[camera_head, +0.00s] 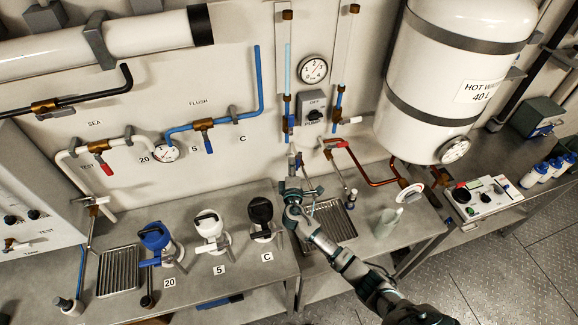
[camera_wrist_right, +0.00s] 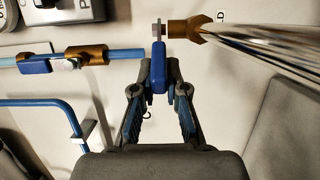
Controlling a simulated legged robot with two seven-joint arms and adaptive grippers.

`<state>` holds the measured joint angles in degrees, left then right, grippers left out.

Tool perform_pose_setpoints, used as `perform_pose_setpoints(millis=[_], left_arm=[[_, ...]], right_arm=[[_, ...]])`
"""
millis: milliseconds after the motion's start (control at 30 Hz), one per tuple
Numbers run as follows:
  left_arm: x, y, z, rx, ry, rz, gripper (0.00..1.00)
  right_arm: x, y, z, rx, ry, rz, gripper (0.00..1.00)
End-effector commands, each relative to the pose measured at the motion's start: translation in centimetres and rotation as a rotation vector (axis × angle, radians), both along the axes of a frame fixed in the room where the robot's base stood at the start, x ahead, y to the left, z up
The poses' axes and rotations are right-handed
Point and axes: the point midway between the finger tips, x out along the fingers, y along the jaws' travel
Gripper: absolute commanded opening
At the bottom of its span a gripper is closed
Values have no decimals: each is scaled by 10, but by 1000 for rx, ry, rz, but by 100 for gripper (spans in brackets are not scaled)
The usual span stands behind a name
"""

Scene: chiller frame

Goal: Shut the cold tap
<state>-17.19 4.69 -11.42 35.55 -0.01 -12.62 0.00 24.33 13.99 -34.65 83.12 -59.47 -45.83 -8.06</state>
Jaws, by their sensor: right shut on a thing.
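The cold tap's blue lever (camera_wrist_right: 158,76) stands between my right fingertips (camera_wrist_right: 159,88) in the right wrist view, and the fingers are closed on it. The tap's brass fitting (camera_wrist_right: 186,28) and a shiny spout are beside it. Part of a label ending in "D" shows near the fitting. In the head view my right gripper (camera_head: 297,172) is at the wall below the blue-handled valve (camera_head: 291,124), and it hides most of the tap. My left gripper is not in view.
A red-handled tap (camera_head: 332,141) with a copper pipe is just right of my gripper. A drain grate (camera_head: 335,220) lies below. The water heater (camera_head: 452,80) hangs to the right. A pale cup (camera_head: 387,222) stands on the bench.

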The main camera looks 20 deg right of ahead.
Motion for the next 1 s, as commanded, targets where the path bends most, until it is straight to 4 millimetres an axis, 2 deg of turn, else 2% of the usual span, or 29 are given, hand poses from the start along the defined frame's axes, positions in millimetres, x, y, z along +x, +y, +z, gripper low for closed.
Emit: perform_pose_setpoints(millis=[33,133,167,233,600,733,867,1000], left_arm=[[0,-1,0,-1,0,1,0],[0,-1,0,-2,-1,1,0],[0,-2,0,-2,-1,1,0],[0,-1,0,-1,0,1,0],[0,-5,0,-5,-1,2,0],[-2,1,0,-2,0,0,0],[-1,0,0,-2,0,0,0],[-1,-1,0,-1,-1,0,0]], right_arm=[[1,-12,0,-6,1,-26,0],[1,-12,0,-6,1,-26,0],[1,-12,0,-6,1,-26,20],[1,-11,0,-5,0,-23,37],[0,1,2,-7,0,-14,39],[-3,4,2,-7,0,-12,39],[-20,7,0,-6,0,-10,39],[-51,11,-1,-3,2,-11,39]])
